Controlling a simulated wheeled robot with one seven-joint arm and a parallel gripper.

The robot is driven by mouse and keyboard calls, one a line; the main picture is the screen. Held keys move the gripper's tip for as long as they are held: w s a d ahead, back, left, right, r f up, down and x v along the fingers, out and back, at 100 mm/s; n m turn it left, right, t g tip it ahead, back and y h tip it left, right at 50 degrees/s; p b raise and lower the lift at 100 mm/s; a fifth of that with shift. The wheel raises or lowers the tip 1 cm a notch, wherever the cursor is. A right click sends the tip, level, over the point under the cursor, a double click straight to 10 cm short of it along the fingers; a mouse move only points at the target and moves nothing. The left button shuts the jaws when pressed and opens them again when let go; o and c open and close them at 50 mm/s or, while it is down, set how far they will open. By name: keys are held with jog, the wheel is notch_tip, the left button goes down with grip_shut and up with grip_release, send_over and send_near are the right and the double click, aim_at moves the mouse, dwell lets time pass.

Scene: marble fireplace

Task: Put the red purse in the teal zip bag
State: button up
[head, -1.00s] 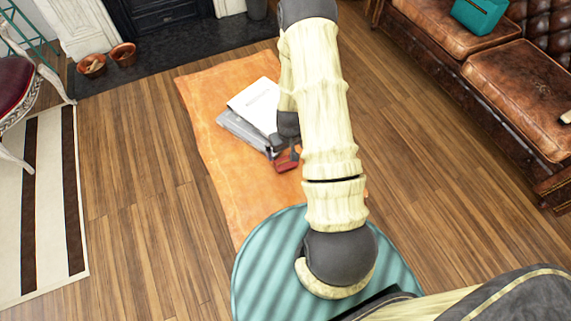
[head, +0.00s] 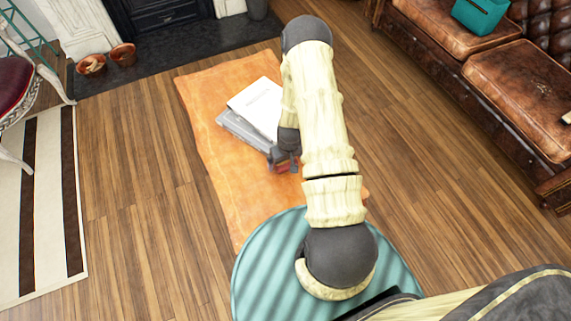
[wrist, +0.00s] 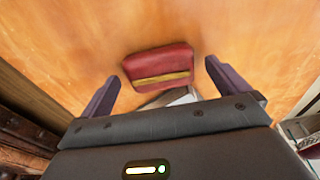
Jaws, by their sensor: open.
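The red purse (wrist: 158,62) with a yellow band lies on an orange cover in the wrist view, in front of and between the fingers of my gripper (wrist: 161,72). The gripper is open and empty, and its fingers stand apart at either side of the purse. How far above the purse they are, I cannot tell. In the head view my gripper (head: 284,160) is over the purse and hides most of it. The teal zip bag (head: 480,14) sits on the brown leather sofa at the upper right of the head view; whether it is open is unclear.
A white book and a grey one (head: 256,108) lie on the orange-covered surface (head: 225,185) beside the gripper. A round teal ribbed top (head: 262,270) is nearest. The leather sofa (head: 430,28) is at right, with clear wood floor between.

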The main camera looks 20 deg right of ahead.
jog(key=shift+f, duration=0.55)
jog(key=shift+c, duration=0.4)
jog(key=c, duration=1)
jog(key=shift+r, duration=0.1)
jog(key=shift+c, duration=0.2)
notch_tip(320, 180, up, 10)
jog(key=p, duration=0.1)
